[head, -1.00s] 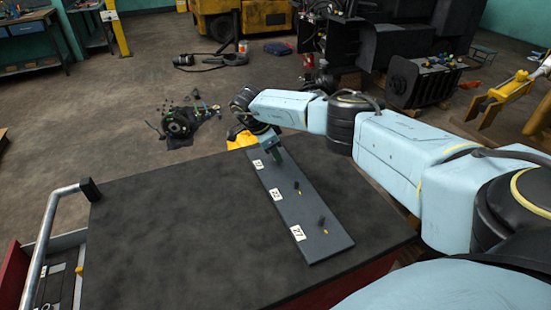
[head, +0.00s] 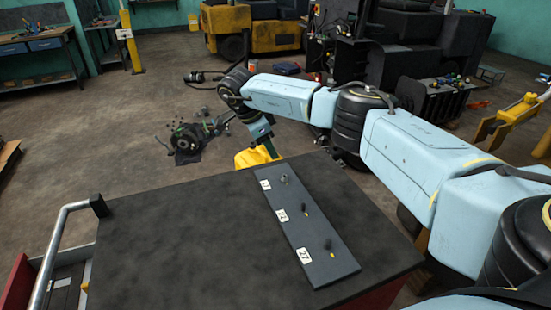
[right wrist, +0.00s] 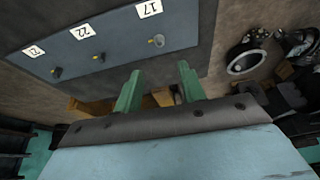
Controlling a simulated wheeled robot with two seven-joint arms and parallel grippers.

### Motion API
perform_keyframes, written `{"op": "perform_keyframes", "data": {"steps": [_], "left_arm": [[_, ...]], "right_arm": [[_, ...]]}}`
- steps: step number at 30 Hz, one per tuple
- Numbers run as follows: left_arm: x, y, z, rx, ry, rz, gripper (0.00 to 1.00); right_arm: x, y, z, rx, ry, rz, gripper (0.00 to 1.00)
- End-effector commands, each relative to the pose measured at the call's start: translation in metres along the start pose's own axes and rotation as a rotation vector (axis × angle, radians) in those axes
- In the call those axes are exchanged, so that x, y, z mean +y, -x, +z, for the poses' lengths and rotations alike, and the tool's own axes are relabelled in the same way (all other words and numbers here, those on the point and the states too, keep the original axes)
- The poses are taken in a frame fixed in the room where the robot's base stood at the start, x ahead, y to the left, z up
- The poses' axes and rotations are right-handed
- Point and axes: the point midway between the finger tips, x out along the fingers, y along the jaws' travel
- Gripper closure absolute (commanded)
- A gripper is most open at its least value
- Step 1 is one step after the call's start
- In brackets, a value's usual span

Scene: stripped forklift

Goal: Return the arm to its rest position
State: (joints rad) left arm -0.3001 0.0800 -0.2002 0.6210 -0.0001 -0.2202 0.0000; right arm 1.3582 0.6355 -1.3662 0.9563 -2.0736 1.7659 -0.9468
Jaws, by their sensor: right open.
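My right arm reaches in from the right in the head view. My right gripper (head: 268,147) hangs past the far edge of the dark bench top, clear of the grey board (head: 300,235). In the right wrist view its two green fingers (right wrist: 160,88) are apart with nothing between them. The board lies on the bench with white labels 17, 22 and 27. A small metallic piece (head: 284,178) stands by label 17, and dark pieces stand by label 22 (head: 306,208) and label 27 (head: 328,243). My left gripper is not in view.
The bench top (head: 170,245) is bare left of the board. A metal handle rail (head: 55,245) runs along its left side. Something yellow (head: 255,157) sits just beyond the far edge. Dark parts (head: 187,140) lie on the floor, and a stripped forklift (head: 400,60) stands behind the arm.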

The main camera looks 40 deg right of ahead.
Motion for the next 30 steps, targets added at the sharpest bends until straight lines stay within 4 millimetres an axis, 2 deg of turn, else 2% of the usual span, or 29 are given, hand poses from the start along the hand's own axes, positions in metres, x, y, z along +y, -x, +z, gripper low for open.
{"op": "perform_keyframes", "data": {"steps": [4, 14, 22, 30], "left_arm": [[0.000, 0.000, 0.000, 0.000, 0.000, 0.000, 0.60], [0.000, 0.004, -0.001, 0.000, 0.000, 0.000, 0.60], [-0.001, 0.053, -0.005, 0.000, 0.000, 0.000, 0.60], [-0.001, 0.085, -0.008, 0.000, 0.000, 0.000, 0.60]], "right_arm": [[0.000, 0.016, 0.000, -0.001, 0.000, -0.001, 0.60], [0.000, 0.024, -0.001, 0.000, 0.000, 0.001, 0.60], [0.000, 0.070, -0.020, -0.001, 0.000, 0.000, 0.60], [0.000, 0.099, -0.032, 0.000, 0.000, 0.001, 0.60]]}}
